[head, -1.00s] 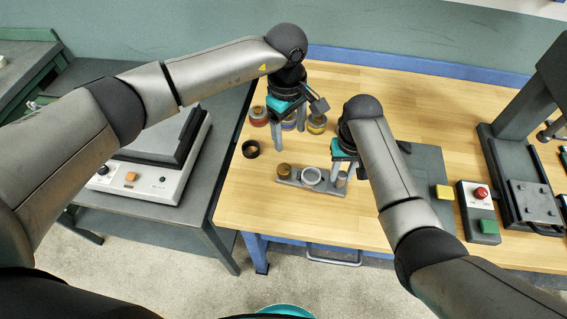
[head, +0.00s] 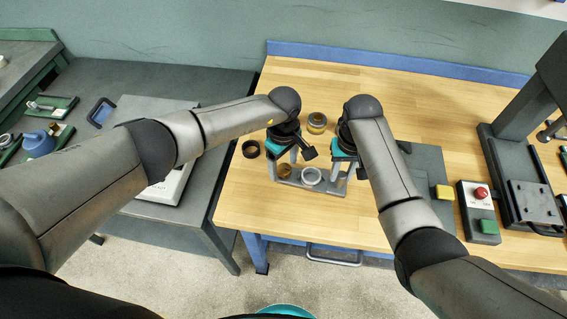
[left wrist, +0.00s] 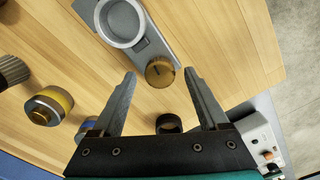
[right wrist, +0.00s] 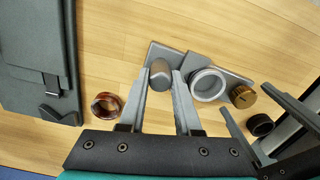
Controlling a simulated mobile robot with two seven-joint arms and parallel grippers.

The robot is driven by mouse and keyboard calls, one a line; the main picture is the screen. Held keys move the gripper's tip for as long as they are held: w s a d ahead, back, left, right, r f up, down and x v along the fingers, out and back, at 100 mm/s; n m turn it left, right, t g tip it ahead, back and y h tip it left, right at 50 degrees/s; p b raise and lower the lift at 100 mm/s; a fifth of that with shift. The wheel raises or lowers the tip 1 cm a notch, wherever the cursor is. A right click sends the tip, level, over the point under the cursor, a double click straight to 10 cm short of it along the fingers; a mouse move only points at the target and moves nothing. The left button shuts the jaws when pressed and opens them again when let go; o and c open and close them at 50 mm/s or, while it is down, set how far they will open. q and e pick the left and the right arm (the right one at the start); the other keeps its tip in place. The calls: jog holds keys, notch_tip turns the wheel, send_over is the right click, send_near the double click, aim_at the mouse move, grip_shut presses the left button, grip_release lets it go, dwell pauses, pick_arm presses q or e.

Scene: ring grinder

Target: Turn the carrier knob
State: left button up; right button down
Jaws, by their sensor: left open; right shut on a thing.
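The carrier, a grey plate (head: 297,181) with a pale round cup (head: 311,176), lies on the wooden bench. The brass-brown carrier knob (left wrist: 159,72) stands at one end of it; it also shows in the right wrist view (right wrist: 243,96). My left gripper (left wrist: 160,74) is open, with its fingertips on either side of the knob; I cannot tell whether they touch it. A dark rounded post (right wrist: 160,72) stands at the carrier's other end. My right gripper (right wrist: 161,76) is shut on this post, and its fingers partly hide it.
A dark ring (head: 251,149) lies left of the carrier, and a yellow-banded pot (head: 317,122) stands behind it. A button box (head: 479,211) and a press (head: 520,185) stand at the right.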

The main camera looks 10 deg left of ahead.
pick_arm(q)
jog(key=shift+f, duration=0.15)
grip_shut()
dwell(0.6)
